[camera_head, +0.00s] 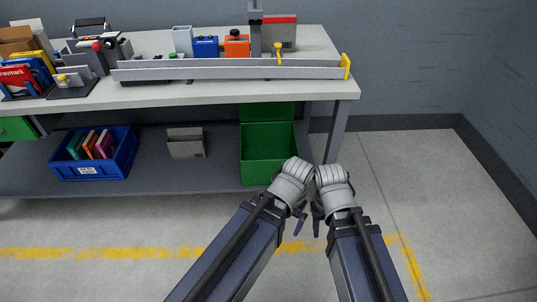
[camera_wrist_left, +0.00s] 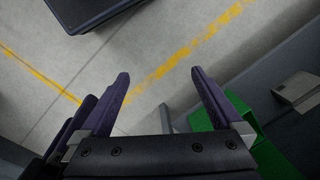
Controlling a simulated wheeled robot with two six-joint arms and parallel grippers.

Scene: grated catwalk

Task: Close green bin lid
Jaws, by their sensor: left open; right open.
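The green bin (camera_head: 268,155) stands on the lower shelf of the workbench, near its right end. Its open top shows the inside, and a green panel (camera_head: 266,112), seemingly the raised lid, stands at its back. My left gripper (camera_head: 300,222) hangs in front of the bin's right side, and its wrist covers the bin's lower right corner. In the left wrist view, my left gripper (camera_wrist_left: 160,77) is open and empty, with part of the green bin (camera_wrist_left: 243,128) beside its right finger. My right gripper (camera_head: 318,222) is open, close beside the left one, right of the bin.
The workbench top (camera_head: 215,92) bears a long grey rail (camera_head: 220,70) and several tools. A blue bin (camera_head: 95,153) and a grey box (camera_head: 186,143) stand left on the lower shelf (camera_head: 215,175). The floor to the right is clear.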

